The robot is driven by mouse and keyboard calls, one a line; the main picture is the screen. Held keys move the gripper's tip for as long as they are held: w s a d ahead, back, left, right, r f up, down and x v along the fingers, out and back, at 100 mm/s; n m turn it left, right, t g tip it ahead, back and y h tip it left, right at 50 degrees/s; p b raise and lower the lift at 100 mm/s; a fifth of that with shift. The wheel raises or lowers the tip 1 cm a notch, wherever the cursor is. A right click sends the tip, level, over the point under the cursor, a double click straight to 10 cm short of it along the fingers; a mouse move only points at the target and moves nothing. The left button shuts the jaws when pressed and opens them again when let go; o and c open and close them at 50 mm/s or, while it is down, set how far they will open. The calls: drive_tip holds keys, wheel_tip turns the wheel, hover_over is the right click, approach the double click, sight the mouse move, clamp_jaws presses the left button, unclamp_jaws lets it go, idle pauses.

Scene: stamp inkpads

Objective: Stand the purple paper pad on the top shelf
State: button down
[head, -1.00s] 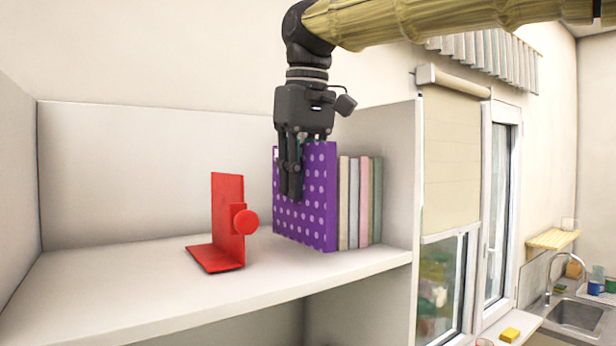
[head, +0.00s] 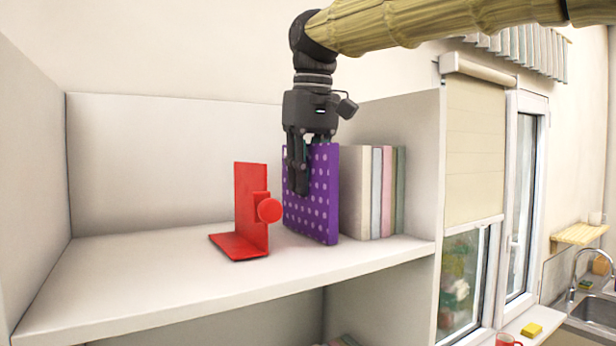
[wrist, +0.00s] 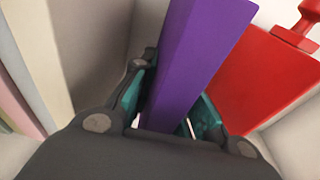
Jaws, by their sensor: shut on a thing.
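The purple paper pad (head: 322,200) with pale dots is upright at the right part of the top shelf (head: 170,270). My gripper (head: 301,188) reaches down from above and is shut on it, one finger across its dotted face. In the wrist view the pad (wrist: 200,55) runs between the two fingers (wrist: 172,105). The pad stands between a red bookend (head: 249,210) on its left and a row of books (head: 356,190) on its right. I cannot tell whether its bottom edge touches the shelf.
The red bookend (wrist: 265,75) is close beside the pad in the wrist view, with its round knob outward. A gap shows between pad and the cream book (wrist: 85,45). The shelf's right side wall (head: 420,165) stands beyond the books. The shelf's left part is clear.

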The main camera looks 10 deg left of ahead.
drive_tip(key=c, duration=1.3)
unclamp_jaws()
drive_tip(key=r, duration=0.4)
drive_tip(key=s+d+r, duration=0.1)
drive_tip(key=r, duration=0.7)
drive_tip(key=shift+s+d, duration=0.2)
